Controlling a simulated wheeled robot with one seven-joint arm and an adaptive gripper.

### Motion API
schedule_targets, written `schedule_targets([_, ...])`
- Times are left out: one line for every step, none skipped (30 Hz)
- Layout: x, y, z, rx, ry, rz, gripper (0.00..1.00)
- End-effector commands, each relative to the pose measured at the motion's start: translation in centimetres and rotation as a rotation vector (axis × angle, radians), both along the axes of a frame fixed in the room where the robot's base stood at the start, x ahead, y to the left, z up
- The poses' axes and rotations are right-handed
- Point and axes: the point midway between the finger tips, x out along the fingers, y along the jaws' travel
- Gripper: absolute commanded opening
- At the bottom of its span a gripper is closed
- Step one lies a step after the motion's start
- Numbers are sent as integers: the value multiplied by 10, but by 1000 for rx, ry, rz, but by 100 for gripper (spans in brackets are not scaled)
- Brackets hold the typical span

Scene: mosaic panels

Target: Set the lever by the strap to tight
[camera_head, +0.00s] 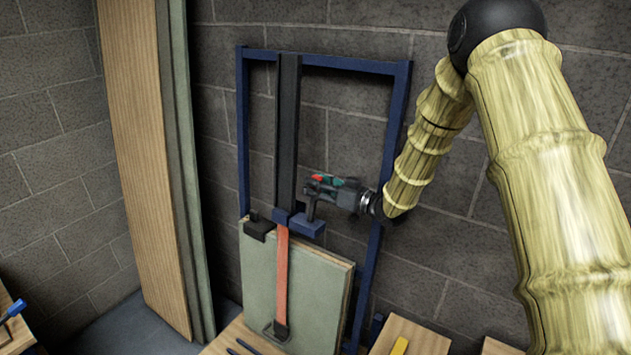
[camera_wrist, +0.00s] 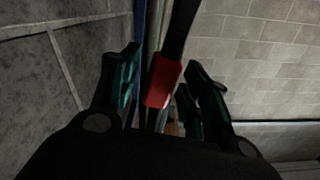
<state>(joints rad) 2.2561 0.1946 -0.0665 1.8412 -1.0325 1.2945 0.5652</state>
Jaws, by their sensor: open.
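An orange strap (camera_head: 282,272) runs down from a blue bracket (camera_head: 305,227) over a grey-green panel (camera_head: 322,290). The lever's red grip (camera_wrist: 164,84) lies between the two fingers of my gripper (camera_wrist: 162,62) in the wrist view, with its dark shaft running up and right. In the head view my gripper (camera_head: 314,188) is just above the bracket, and a little red (camera_head: 319,178) shows at its fingers. My gripper is open around the red grip, and gaps seem to show beside it. Most of the lever is hidden in the head view.
A blue frame (camera_head: 396,130) with a dark upright bar (camera_head: 289,120) stands against the block wall. Tall boards (camera_head: 150,150) lean at the left. A black clamp piece (camera_head: 259,228) sits on the panel's top left.

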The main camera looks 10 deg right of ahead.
Motion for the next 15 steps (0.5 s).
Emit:
schedule_targets([2,2,0,-1,1,0,46])
schedule_targets([4,3,0,0,0,-1,46])
schedule_targets([5,4,0,0,0,-1,46])
schedule_targets([5,5,0,0,0,-1,46])
schedule_targets([6,5,0,0,0,-1,46])
schedule_targets([6,5,0,0,0,-2,46])
schedule_targets([6,6,0,0,0,-2,46])
schedule_targets([6,6,0,0,0,-1,46])
schedule_targets([6,6,-1,0,0,-1,46])
schedule_targets([6,6,-1,0,0,-1,46])
schedule_targets([6,6,-1,0,0,-1,46])
schedule_targets([6,6,-1,0,0,-1,46])
schedule_targets([6,6,-1,0,0,-1,46])
schedule_targets([6,6,-1,0,0,-1,41])
schedule_targets([6,6,-1,0,0,-1,34])
